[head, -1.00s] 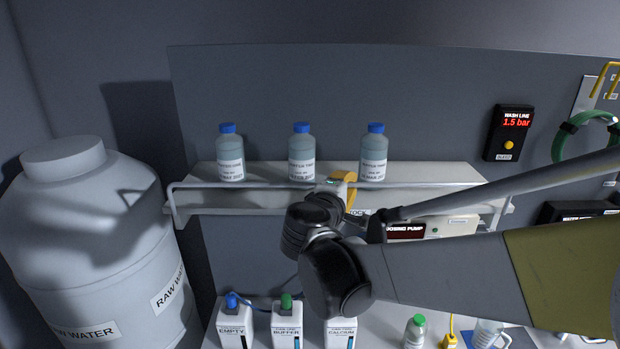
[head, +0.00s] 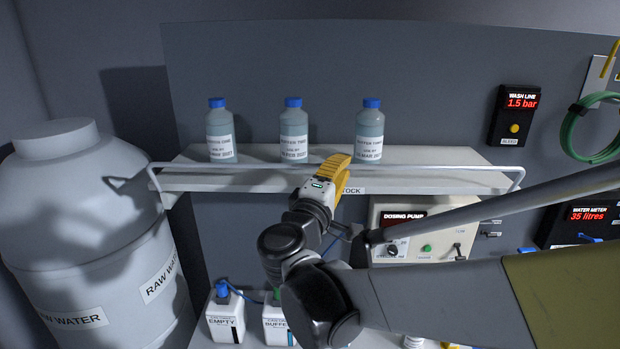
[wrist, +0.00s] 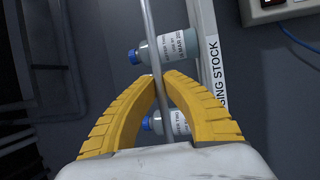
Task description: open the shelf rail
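The shelf rail (head: 230,167) is a thin pale bar along the front of the white shelf, bent back at both ends. It sits just above the shelf's front edge, before the bottles. My gripper (head: 338,164) is at the middle of the rail with its yellow fingers. In the wrist view the rail (wrist: 149,40) runs between the two fingers, and the fingertips (wrist: 162,76) close in on it. The fingers hide part of the rail in the head view.
Three blue-capped bottles, left (head: 221,135), middle (head: 293,135) and right (head: 369,135), stand on the shelf (head: 440,184) behind the rail. A dosing pump (head: 412,225) is below. A raw water tank (head: 85,230) stands left. White containers (head: 226,315) stand on the bench below.

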